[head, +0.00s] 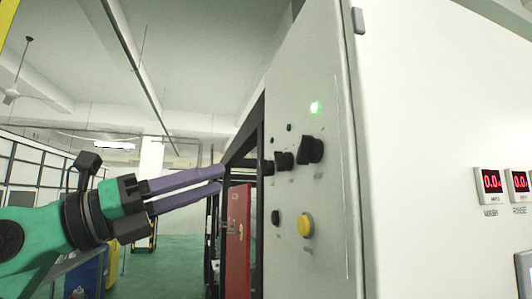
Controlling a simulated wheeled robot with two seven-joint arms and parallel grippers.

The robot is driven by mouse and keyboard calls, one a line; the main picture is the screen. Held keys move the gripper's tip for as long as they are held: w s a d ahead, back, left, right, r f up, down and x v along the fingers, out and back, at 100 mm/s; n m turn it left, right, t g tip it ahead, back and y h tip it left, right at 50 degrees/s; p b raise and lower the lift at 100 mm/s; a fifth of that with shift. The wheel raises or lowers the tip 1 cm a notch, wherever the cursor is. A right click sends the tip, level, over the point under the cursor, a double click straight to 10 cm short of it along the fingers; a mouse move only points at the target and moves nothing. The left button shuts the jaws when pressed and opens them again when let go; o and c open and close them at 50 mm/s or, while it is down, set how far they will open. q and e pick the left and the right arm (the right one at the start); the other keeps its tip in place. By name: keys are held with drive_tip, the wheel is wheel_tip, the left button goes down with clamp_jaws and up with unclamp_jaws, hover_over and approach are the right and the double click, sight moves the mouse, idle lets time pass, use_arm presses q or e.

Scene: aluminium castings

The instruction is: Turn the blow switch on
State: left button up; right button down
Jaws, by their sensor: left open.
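A grey control panel (310,190) fills the middle of the head view, seen at a steep angle. It carries a row of black rotary switches: a near one (311,149), a middle one (284,161) and a far one (268,167). Their labels are too small to read, so I cannot tell which is the blow switch. My left gripper (221,180) has long purple fingers, is open and empty, and points right toward the panel. Its tips appear just left of the far switch; I see no contact. My right gripper is out of view.
A green lamp (315,107) glows above the switches. A yellow button (305,225) and a black button (276,217) sit below them. Red digital displays (492,182) are on the white cabinet at right. A red panel (238,240) stands behind, left of the control panel.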

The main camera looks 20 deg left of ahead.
sight(276, 162)
use_arm(q)
drive_tip(key=p+x, duration=0.2)
drive_tip(key=x, duration=0.3)
drive_tip(key=p+x, duration=0.3)
drive_tip(key=x, duration=0.2)
drive_tip(key=shift+s+d+r, duration=0.15)
drive_tip(key=shift+s+r, duration=0.05)
drive_tip(key=shift+s, duration=0.05)
drive_tip(key=shift+w+d, duration=0.3)
drive_tip(key=shift+w, duration=0.05)
drive_tip(key=shift+a+f, duration=0.1)
drive_tip(key=shift+f, duration=0.05)
clamp_jaws()
